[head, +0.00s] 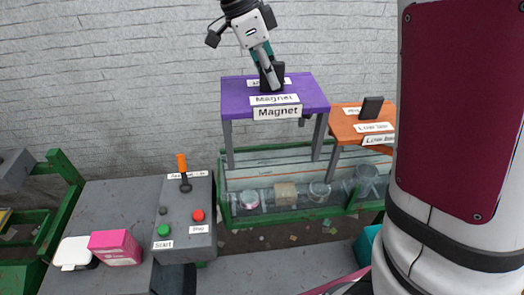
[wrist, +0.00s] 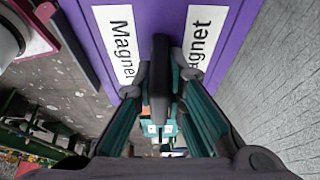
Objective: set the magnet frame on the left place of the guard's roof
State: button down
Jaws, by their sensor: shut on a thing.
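The magnet frame (head: 236,101) is a purple table-like frame with grey legs and "Magnet" labels. It is upright at the left part of the guard's clear roof (head: 262,173). I cannot tell whether its feet touch the roof. My gripper (head: 270,76) is over its top, shut on the dark upright handle. In the wrist view the purple top (wrist: 165,14) lies between two Magnet labels, and the handle (wrist: 159,75) sits between my teal fingers. The far legs are partly hidden.
An orange frame (head: 345,126) with a dark handle stands close on the right. Items, including a beige box (head: 285,194), sit behind the guard's clear front. A grey control box (head: 184,240) with an orange-handled lever and a pink box (head: 115,248) stand at left.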

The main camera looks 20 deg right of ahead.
aim_at(265, 90)
jog(key=f+p, duration=0.1)
jog(key=f, duration=0.5)
jog(key=shift+w, duration=0.2)
jog(key=shift+f+p, duration=0.35)
jog(key=shift+f, duration=1.55)
jog(key=c, duration=1.7)
grip_release()
jog(key=shift+s+f, duration=0.1)
jog(key=shift+o, duration=0.2)
